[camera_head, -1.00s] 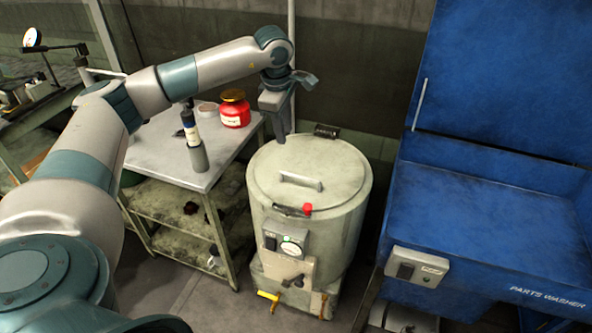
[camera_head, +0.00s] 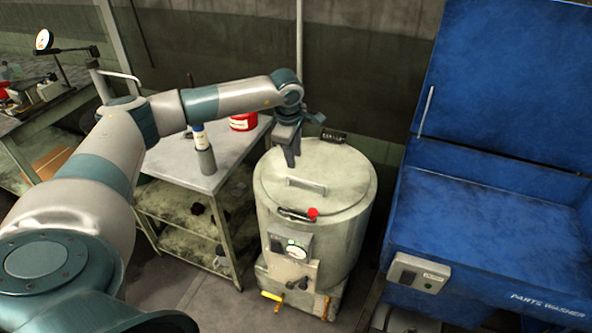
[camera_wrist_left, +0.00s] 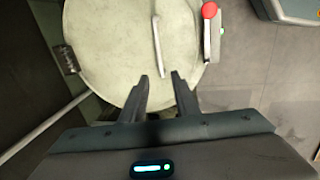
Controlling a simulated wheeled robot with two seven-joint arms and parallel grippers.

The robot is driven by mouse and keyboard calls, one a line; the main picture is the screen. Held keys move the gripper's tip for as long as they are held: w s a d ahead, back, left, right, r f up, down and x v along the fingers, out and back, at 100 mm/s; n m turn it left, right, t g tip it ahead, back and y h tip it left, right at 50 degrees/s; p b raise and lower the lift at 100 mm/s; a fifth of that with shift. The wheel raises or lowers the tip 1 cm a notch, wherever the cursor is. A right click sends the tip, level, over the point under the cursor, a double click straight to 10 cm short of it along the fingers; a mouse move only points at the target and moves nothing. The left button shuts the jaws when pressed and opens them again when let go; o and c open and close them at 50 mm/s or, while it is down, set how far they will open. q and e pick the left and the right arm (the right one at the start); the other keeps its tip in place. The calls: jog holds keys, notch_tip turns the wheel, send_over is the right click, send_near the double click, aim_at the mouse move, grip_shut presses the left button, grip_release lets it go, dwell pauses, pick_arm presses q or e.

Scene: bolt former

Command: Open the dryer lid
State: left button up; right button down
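The dryer (camera_head: 318,239) is a pale round drum with a control box on its front. Its flat lid (camera_head: 338,176) is down, with a bar handle (camera_head: 306,186) on top. A latch with a red knob (camera_head: 313,214) sits at the front rim, and a dark hinge (camera_head: 333,135) at the back. My left gripper (camera_head: 292,163) is above the lid's back-left part, apart from the handle. In the left wrist view its two fingers (camera_wrist_left: 162,88) are spread with nothing between them, and the handle (camera_wrist_left: 157,45) lies beyond the fingertips. My right gripper is out of view.
A blue parts washer (camera_head: 480,240) with a raised lid stands close on the right. A metal table (camera_head: 165,160) with a bottle (camera_head: 203,155) and a red jar (camera_head: 243,122) is on the left, under my left arm. A wall is behind the dryer.

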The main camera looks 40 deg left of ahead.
pick_arm(q)
jog(key=p, duration=0.3)
send_over(296, 189)
notch_tip(296, 189, down, 9)
jog(key=shift+s+f, duration=0.1)
jog(key=shift+f, duration=0.05)
grip_shut()
